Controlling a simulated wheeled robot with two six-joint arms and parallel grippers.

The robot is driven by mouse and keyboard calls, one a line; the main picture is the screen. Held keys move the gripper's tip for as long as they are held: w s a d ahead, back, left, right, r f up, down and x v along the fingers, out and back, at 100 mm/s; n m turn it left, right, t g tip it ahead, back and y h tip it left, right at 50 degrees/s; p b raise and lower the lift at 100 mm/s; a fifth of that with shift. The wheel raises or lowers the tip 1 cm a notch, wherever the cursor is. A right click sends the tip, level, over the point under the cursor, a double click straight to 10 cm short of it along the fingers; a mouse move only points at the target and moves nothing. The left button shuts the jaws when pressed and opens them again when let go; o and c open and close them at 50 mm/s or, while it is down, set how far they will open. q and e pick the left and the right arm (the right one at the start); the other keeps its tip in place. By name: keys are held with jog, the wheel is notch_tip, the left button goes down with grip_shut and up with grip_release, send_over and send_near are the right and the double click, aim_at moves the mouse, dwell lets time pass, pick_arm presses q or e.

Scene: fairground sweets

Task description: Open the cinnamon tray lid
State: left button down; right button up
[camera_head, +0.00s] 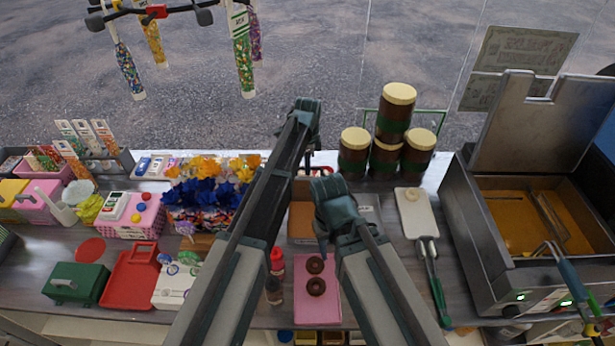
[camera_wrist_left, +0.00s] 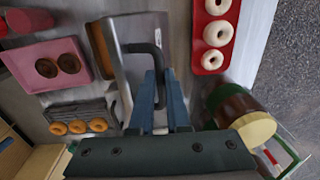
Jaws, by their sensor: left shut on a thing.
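The cinnamon tray (camera_head: 301,222) lies mid-counter, partly behind my arms, with brown content showing on its left side and grey metal on its right. In the left wrist view its grey lid (camera_wrist_left: 136,32) carries a black bent handle (camera_wrist_left: 157,58), and a brown strip (camera_wrist_left: 101,50) shows beside the lid. My left gripper (camera_wrist_left: 162,88) is shut on the handle. In the head view its fingers are hidden behind my arm. My right gripper (camera_head: 323,238) hangs over the tray area; its jaws cannot be made out.
A pink tray (camera_head: 329,310) with two chocolate doughnuts lies in front. Stacked brown jars (camera_head: 384,155) stand behind to the right. In the left wrist view a red tray (camera_wrist_left: 197,62) of white doughnuts is close beside the lid. A fryer (camera_head: 470,235) stands at right.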

pick_arm(q)
jog(key=w+f+b, duration=0.1)
jog(key=w, duration=0.9)
jog(key=shift+w+f+b, duration=0.15)
jog(key=shift+f+b, duration=0.1)
jog(key=shift+b, duration=0.15)
jog(key=shift+w+a, duration=0.1)
jog(key=shift+w, duration=0.25)
jog(key=c, duration=1.2)
grip_release()
jog(key=shift+o, duration=1.2)
jog(key=shift+w+f, duration=0.15)
jog(key=shift+w, duration=0.05)
jog(key=shift+o, duration=0.4)
jog(key=shift+w+f, duration=0.15)
jog(key=shift+w, duration=0.05)
jog(key=shift+s, duration=0.1)
jog(key=shift+s, duration=0.1)
